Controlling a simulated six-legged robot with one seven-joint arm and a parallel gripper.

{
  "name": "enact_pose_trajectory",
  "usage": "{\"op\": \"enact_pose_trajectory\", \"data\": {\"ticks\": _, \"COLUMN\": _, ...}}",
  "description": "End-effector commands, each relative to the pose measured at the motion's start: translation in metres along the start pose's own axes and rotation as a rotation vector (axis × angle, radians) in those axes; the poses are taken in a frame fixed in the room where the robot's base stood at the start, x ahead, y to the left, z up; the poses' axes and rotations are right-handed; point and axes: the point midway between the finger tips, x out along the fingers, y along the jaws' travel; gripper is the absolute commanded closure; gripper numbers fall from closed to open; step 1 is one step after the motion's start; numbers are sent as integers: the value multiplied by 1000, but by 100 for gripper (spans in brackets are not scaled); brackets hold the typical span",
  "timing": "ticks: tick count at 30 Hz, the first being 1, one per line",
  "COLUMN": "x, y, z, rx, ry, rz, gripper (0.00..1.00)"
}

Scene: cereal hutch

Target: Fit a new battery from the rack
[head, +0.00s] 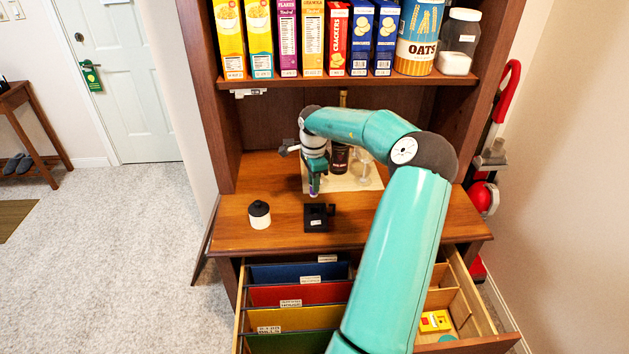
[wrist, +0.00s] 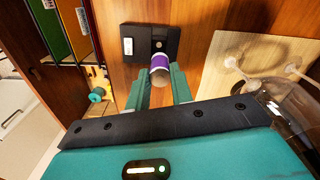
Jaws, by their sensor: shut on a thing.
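My gripper (head: 315,184) hangs pointing down over the wooden counter, in front of the pale board. In the wrist view, my gripper (wrist: 160,84) has its two teal fingers on either side of a purple and white battery (wrist: 160,66) with a pale round end. The battery's purple part also shows in the head view (head: 314,194), just under the fingers. A black block (head: 317,219) with a small white label sits on the counter close below. In the wrist view this block (wrist: 138,38) shows a small round spot beside the battery. Whether the battery touches it, I cannot tell.
A white jar with a black lid (head: 259,215) stands left of the block. A dark bottle (head: 340,158) and clear glassware stand on the pale board (head: 375,183) behind. An open drawer below holds coloured folders (head: 300,294) and a yellow item (head: 434,321). A shelf of boxes is above.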

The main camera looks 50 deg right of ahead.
Motion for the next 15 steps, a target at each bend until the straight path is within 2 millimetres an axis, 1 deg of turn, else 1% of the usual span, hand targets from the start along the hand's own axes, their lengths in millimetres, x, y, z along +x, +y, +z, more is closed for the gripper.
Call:
{"op": "enact_pose_trajectory", "data": {"ticks": 4, "x": 2, "y": 3, "z": -4, "rx": 3, "ry": 1, "rz": 1, "gripper": 100}}
{"op": "enact_pose_trajectory", "data": {"ticks": 8, "x": 8, "y": 5, "z": -5, "rx": 2, "ry": 0, "rz": 2, "gripper": 100}}
{"op": "enact_pose_trajectory", "data": {"ticks": 15, "x": 30, "y": 5, "z": -5, "rx": 2, "ry": 0, "rz": 2, "gripper": 100}}
